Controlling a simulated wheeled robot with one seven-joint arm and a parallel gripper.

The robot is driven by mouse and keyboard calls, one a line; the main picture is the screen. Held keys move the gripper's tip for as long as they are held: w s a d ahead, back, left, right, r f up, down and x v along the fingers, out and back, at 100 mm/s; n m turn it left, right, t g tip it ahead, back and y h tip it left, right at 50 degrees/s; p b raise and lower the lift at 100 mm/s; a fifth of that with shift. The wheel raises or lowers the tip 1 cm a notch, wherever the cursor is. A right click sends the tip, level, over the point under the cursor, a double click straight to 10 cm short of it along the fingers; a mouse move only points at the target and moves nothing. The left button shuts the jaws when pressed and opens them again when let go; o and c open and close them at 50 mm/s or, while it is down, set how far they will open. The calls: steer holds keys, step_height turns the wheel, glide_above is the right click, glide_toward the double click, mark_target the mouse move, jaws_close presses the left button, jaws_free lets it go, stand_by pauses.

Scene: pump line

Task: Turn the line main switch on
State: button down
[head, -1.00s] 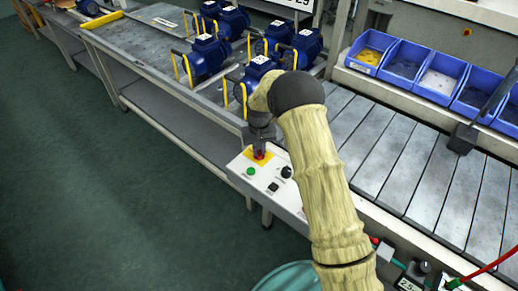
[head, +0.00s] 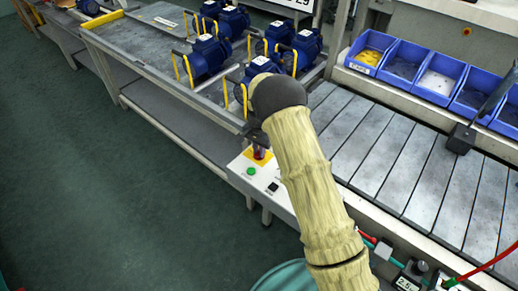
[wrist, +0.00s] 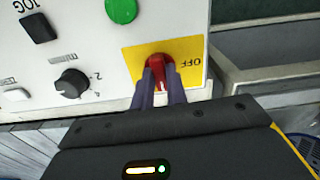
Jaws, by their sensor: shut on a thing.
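The line main switch is a red handle (wrist: 159,70) on a yellow plate (wrist: 134,58), with the word OFF printed on the plate to its right in the wrist view. My gripper (wrist: 162,84) is shut on the red handle, one finger on each side of it. In the head view the yellow plate (head: 262,163) sits on the white control panel (head: 240,180), with my gripper (head: 259,151) above it. My arm hides part of the panel there. I cannot tell the handle's exact angle.
A green button (wrist: 121,10), a black JOG button (wrist: 38,28) and a black knob (wrist: 71,84) share the panel. Blue pumps (head: 208,56) stand on the bench behind. A slatted conveyor (head: 385,145) and blue bins (head: 440,77) lie to the right.

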steer(key=shift+m, duration=0.4)
steer(key=c, duration=1.4)
jaws_free()
steer(key=shift+r, duration=0.1)
step_height(320, 180, up, 17)
steer(key=b, duration=0.1)
steer(key=shift+r, duration=0.15)
